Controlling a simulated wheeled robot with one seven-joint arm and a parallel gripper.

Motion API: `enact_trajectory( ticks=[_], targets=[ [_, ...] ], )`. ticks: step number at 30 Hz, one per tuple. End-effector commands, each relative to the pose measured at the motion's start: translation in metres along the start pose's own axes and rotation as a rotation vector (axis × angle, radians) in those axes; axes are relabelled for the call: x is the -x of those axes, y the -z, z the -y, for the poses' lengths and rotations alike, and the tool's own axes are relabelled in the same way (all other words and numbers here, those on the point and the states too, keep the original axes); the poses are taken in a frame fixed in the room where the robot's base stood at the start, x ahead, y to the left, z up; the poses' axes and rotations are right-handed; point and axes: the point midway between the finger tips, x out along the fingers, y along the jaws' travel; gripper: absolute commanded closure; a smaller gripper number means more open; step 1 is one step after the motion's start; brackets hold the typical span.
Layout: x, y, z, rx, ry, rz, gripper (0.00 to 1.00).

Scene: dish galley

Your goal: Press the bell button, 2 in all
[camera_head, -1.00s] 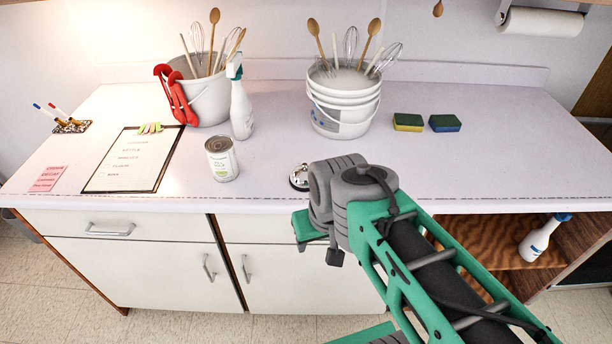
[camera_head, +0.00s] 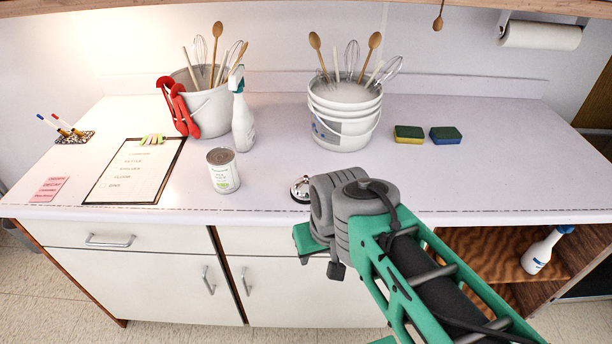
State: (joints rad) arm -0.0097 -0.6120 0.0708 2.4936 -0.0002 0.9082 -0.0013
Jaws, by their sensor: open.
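The bell (camera_head: 300,188) is a small silver dome on a dark base, with a button on top. It stands upright near the front edge of the counter (camera_head: 240,205), right of the tin can. Its right side is close to or partly behind the grey joint of my arm in the picture. My green and grey arm reaches in from the lower right. My gripper's fingers do not show; I cannot see contact with the bell.
A labelled can (camera_head: 223,172), spray bottle (camera_head: 242,122), bucket with red tongs (camera_head: 208,108) and clipboard (camera_head: 133,172) stand or lie left. Stacked buckets (camera_head: 343,118) stand behind the bell, two sponges (camera_head: 409,134) (camera_head: 446,135) to their right. The right counter front is clear.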

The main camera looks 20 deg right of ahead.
Motion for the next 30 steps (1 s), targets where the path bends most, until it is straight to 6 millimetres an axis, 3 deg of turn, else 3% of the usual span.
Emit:
enact_trajectory(
  ticks=[17, 30],
  targets=[
    [0.0, 0.0, 0.0, 0.0, 0.0, 0.0, 1.0],
    [0.0, 0.0, 0.0, 0.0, 0.0, 0.0, 1.0]
  ],
)
